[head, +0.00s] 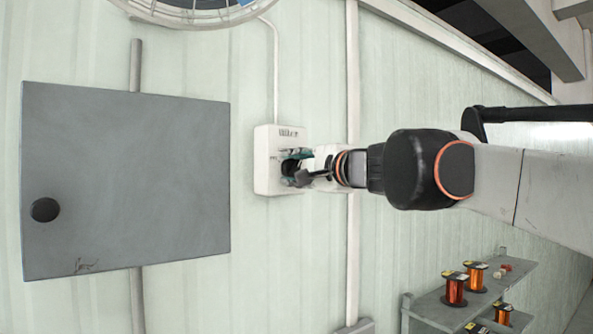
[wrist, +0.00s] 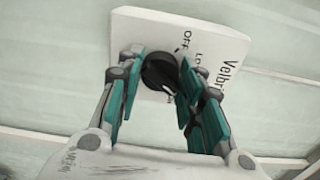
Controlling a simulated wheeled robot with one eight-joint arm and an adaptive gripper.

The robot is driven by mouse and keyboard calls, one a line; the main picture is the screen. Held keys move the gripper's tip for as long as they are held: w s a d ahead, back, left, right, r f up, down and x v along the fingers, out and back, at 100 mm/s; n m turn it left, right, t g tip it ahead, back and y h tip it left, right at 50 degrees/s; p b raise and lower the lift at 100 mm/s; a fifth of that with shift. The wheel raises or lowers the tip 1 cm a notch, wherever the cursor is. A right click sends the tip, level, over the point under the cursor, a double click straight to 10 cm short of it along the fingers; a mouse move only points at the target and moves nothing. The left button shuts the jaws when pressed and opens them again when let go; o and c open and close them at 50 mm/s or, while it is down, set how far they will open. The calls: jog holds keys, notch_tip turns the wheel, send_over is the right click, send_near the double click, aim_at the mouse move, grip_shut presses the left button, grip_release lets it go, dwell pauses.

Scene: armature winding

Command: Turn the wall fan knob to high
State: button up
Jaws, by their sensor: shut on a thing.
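The fan knob (wrist: 160,70) is a round black dial on a white wall control box (wrist: 138,22). In the wrist view the box bears the printed words "OFF", "Velbr" and a partly covered word starting "LO". My gripper (wrist: 158,80) has its teal-padded fingers on both sides of the knob, shut on it. In the head view the box (head: 262,178) is on the wall and my gripper (head: 293,168) reaches it from the right, hiding most of the knob. The knob's pointer setting is not clear.
A caged fan (head: 190,14) is on the wall at the top, with a cable (head: 276,75) down to the box. A grey wall cabinet (head: 125,180) stands left of the box. A shelf (head: 435,308) with copper wire spools (head: 455,290) is at lower right.

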jog(key=m, duration=0.5)
jog(key=shift+m, duration=0.3)
dwell(0.4)
jog(key=o, duration=1.1)
jog(key=v, duration=1.2)
